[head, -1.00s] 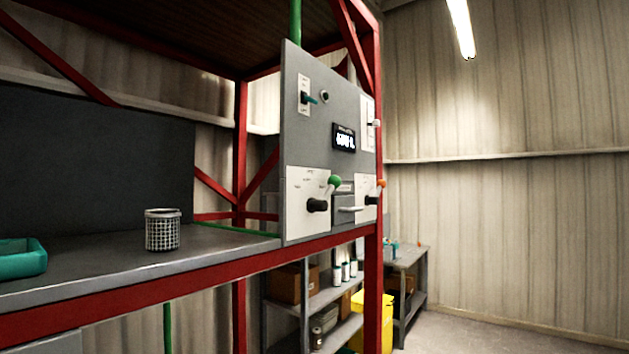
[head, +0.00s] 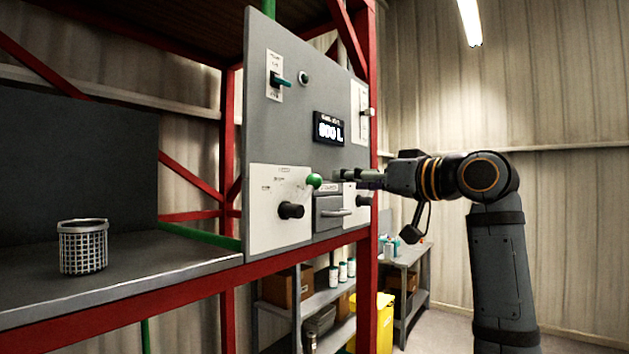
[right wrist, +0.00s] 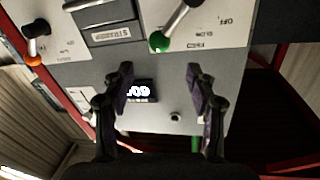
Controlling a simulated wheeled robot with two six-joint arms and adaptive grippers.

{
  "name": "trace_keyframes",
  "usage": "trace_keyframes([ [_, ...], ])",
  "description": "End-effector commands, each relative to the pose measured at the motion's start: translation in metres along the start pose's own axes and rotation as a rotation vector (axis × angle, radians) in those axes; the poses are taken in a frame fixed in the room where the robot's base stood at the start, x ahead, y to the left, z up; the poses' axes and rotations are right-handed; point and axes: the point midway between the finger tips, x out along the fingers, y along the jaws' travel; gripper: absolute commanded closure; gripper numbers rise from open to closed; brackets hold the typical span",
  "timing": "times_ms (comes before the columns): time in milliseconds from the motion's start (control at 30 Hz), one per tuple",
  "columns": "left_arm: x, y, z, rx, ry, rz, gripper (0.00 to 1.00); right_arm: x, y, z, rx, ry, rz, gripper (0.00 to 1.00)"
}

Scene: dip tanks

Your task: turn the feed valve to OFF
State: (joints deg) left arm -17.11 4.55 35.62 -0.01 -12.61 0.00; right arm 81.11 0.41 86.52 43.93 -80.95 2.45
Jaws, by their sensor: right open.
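A valve with a green ball on its lever (head: 314,181) and a black hub (head: 290,210) sits on a white plate low on the grey panel. Its lever points up and right in the head view, away from the plate's left-hand label. In the right wrist view the green ball (right wrist: 159,41) lies just beyond my fingertips, and "OFF" is printed on the side away from the ball. My right gripper (head: 342,175) is open, close to the ball; the wrist view shows its two fingers (right wrist: 160,75) apart with nothing between them. My left gripper is out of view.
A second valve with an orange ball (right wrist: 34,60) sits beyond the strainer drawer (head: 332,211). The panel (head: 295,135) also carries a display (head: 328,129) and a teal-handled switch (head: 279,80). A wire basket (head: 83,247) stands on the bench at left.

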Motion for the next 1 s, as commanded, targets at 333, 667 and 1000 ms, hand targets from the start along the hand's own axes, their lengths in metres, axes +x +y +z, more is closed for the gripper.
trace_keyframes([
  [333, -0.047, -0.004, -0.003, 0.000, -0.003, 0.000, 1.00, 0.069, -0.001, -0.006, 0.005, -0.003, -0.002, 0.43],
  [667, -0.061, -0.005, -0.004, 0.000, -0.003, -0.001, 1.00, 0.101, 0.001, 0.000, 0.002, 0.000, 0.002, 0.43],
  [1000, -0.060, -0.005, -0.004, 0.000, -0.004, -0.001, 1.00, 0.101, 0.001, 0.001, 0.002, 0.000, 0.002, 0.60],
])
